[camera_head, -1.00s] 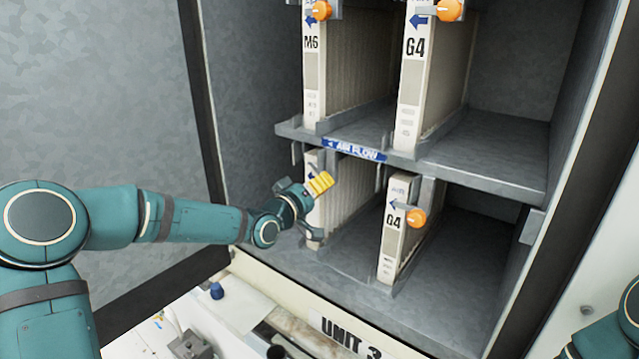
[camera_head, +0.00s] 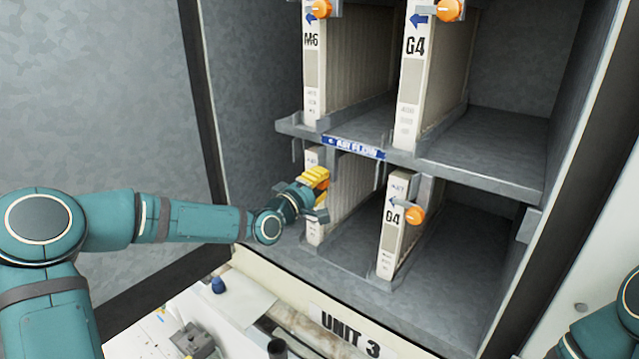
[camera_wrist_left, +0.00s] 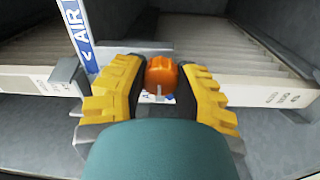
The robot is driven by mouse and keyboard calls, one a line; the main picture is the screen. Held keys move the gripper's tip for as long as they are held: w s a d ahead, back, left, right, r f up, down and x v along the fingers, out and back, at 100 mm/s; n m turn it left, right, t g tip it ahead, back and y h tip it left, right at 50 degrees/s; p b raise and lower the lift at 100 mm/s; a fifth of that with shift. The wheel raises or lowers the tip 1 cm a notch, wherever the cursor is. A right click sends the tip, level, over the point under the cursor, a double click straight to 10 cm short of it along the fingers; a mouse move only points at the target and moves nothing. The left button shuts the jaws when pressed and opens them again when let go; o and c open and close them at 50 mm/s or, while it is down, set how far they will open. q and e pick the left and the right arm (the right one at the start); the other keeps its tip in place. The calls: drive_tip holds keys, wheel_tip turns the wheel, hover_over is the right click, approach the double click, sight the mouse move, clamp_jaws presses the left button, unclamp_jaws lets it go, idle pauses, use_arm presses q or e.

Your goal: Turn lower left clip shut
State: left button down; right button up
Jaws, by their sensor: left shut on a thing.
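The lower left filter (camera_head: 314,235) stands upright in the lower left bay, its pale front edge partly hidden by my left gripper. The lower left clip, an orange knob (camera_wrist_left: 161,75), shows in the left wrist view between the two yellow fingers. My left gripper (camera_head: 318,180) is at the front of this filter and shut on the knob; it also shows in the left wrist view (camera_wrist_left: 160,88). In the head view the knob is hidden behind the fingers. Only part of my right arm shows at the right edge; its gripper is out of view.
The lower right G4 filter (camera_head: 392,235) has its own orange knob (camera_head: 415,216) close to the right. A shelf (camera_head: 480,165) with a blue air flow label (camera_head: 355,148) lies just above my gripper. Upper filters M6 (camera_head: 312,75) and G4 (camera_head: 410,90) stand above it.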

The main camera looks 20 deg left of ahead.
idle(0.3)
use_arm(q)
drive_tip(key=c, duration=0.6)
unclamp_jaws()
drive_tip(key=shift+w, duration=0.1)
drive_tip(key=v, duration=1.2)
drive_tip(key=shift+f, duration=0.2)
